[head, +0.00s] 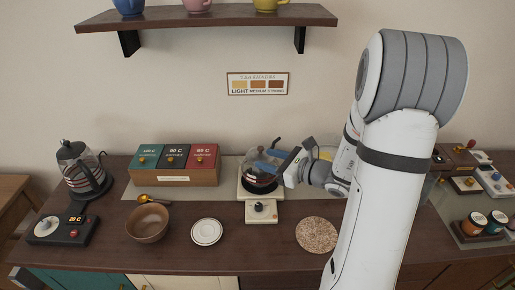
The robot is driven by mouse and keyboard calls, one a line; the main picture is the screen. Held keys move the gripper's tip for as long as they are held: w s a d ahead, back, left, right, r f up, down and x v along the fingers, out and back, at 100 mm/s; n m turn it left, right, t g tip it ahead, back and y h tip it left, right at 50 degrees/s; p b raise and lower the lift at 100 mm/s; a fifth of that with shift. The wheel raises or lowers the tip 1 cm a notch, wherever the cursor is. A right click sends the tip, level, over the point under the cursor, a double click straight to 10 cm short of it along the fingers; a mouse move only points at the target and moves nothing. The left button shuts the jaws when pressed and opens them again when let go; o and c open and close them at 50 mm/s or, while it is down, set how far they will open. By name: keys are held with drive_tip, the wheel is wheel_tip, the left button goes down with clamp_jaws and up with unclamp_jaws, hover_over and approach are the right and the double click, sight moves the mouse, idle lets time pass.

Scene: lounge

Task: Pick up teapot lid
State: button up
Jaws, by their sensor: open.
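A glass teapot (260,177) with dark contents stands on a white warmer base (247,190) at the middle of the counter. The teapot lid appears to be at the top of the teapot, but my gripper covers part of it and I cannot tell its outline. My gripper (277,154) reaches in from the right at the top of the teapot, with its jaws open. I cannot tell whether the fingers touch the lid.
A tea box (175,177) stands left of the teapot. A wooden bowl (148,224), a white saucer (206,232) and a cork mat (317,235) lie in front. A kettle (82,168) stands far left. A shelf (208,17) with cups hangs above.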

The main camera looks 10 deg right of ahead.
sight(263, 148)
drive_tip(key=w+m+p, duration=0.1)
drive_tip(key=w, duration=0.1)
drive_tip(key=w+f+m+t+h, duration=0.1)
drive_tip(key=w, duration=0.2)
drive_tip(key=w+a+f+p, duration=0.1)
drive_tip(key=w, duration=0.2)
drive_tip(key=shift+w+m+t+h+p, duration=0.1)
drive_tip(key=shift+m+t+h+p, duration=0.2)
drive_tip(key=shift+m+t+h, duration=0.1)
clamp_jaws()
